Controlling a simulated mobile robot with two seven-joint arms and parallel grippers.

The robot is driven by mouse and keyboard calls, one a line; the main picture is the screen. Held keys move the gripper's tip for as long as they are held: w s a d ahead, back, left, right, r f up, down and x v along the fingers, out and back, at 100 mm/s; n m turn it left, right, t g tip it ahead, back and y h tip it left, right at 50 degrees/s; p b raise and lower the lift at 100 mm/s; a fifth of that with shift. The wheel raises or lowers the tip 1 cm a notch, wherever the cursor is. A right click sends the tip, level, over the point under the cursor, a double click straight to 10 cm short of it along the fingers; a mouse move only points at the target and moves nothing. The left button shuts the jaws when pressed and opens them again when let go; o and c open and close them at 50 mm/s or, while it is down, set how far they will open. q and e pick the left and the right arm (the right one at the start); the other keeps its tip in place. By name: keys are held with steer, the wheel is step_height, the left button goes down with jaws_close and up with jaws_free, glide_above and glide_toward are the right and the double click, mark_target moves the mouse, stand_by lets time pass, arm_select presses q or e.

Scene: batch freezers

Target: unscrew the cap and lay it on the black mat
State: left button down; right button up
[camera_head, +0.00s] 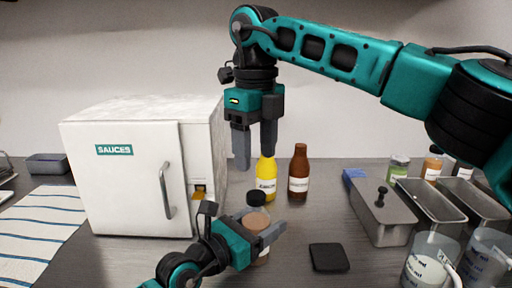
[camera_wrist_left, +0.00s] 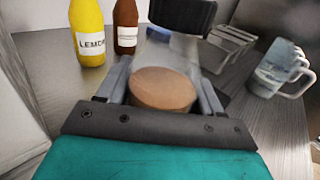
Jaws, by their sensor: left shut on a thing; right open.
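A clear jar with brown contents (camera_head: 256,222) stands upright on the counter, with a black cap (camera_head: 256,198) on its top. My left gripper (camera_head: 268,238) is shut on the jar's body from the side. In the left wrist view the jar (camera_wrist_left: 165,88) sits between the fingers, with the black cap (camera_wrist_left: 183,14) above it. My right gripper (camera_head: 255,150) is open and empty, pointing down above the jar and apart from the cap. The black mat (camera_head: 328,257) lies bare on the counter to the right of the jar.
A yellow bottle (camera_head: 266,182) and a brown bottle (camera_head: 299,175) stand behind the jar. A white box labelled SAUCES (camera_head: 120,185) is at left. Metal pans (camera_head: 382,215) and clear measuring jugs (camera_head: 430,262) are at right. The counter around the mat is clear.

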mark_target(256, 194)
steer(key=m, duration=0.3)
steer(key=shift+m, duration=0.4)
steer(key=m, duration=0.3)
steer(key=shift+m, duration=0.4)
steer(key=m, duration=1.2)
steer(key=shift+m, duration=0.3)
steer(key=m, duration=0.3)
steer(key=shift+m, duration=0.3)
steer(key=m, duration=0.3)
steer(key=shift+m, duration=0.4)
steer(key=shift+f, duration=4)
